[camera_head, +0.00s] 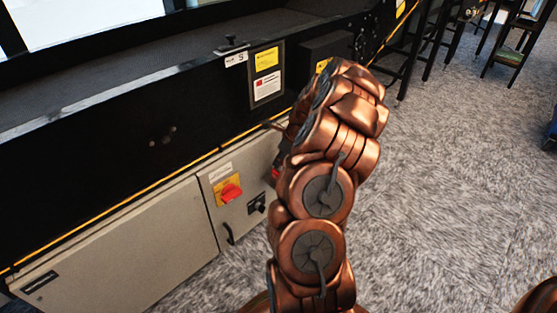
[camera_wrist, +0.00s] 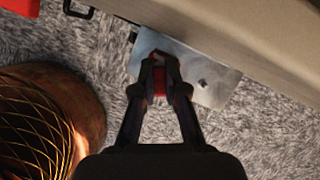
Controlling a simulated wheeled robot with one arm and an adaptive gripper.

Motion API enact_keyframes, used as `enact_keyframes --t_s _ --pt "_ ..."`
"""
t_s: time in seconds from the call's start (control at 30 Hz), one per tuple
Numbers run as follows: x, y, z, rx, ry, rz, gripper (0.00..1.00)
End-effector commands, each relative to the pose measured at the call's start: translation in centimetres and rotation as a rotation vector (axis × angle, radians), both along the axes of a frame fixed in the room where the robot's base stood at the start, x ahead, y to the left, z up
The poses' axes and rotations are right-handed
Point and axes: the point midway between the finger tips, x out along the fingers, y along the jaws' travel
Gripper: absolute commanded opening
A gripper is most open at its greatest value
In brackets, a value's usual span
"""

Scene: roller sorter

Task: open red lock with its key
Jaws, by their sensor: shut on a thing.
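In the wrist view, my gripper (camera_wrist: 159,66) has both fingertips closed around a small red piece (camera_wrist: 159,82). I cannot tell whether this piece is the red lock or its key. Directly behind it is a silver metal plate (camera_wrist: 205,84) with a small dark fitting, beside the beige cabinet edge. In the head view, a small red object (camera_head: 277,172) shows at the cabinet's right edge, partly covered by my arm. My gripper is hidden behind my arm in that view. No separate key is visible.
The beige cabinet (camera_head: 120,245) carries a red rotary switch (camera_head: 231,192) on a yellow plate and a black handle (camera_head: 229,234). The dark conveyor frame (camera_head: 120,140) runs above it.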

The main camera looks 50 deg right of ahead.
Motion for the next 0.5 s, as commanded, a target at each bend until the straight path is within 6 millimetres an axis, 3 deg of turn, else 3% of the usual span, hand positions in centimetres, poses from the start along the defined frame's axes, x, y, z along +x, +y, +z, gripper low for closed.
enact_keyframes --t_s 0.5 --pt "0.04 -0.14 -0.16 -0.001 0.002 0.482 0.0"
